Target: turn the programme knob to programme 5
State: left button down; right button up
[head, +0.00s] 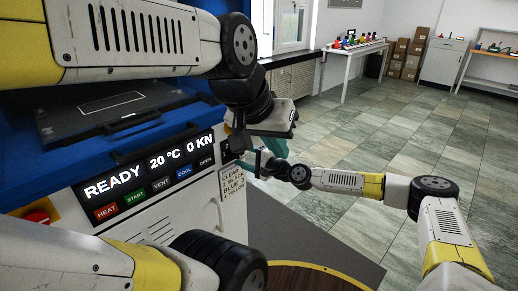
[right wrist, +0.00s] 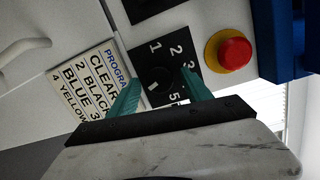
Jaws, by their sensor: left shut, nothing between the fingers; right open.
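The programme knob (right wrist: 160,86) is dark and sits on a black dial plate (right wrist: 146,64) in the right wrist view. The digits 1, 2, 3 and 5 show around it. A small white mark shows on the knob, but I cannot tell which number it points to. My right gripper (right wrist: 160,93) is open, with its two teal fingers on either side of the knob; I cannot tell whether they touch it. In the head view my right gripper (head: 250,163) is at the press's right edge. My left gripper (head: 277,146) is shut and empty, close above it.
A programme card (right wrist: 84,83) is beside the dial, partly cut off. A red stop button (right wrist: 234,52) on a yellow base sits on the dial's other side. The press display (head: 150,168) reads READY, 20 °C, 0 KN. Open floor (head: 330,225) lies to the right.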

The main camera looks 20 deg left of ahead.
jog(key=shift+d, duration=0.15)
jog(key=v, duration=0.7)
jog(key=shift+d, duration=0.25)
jog(key=shift+s, duration=0.1)
jog(key=shift+s, duration=0.1)
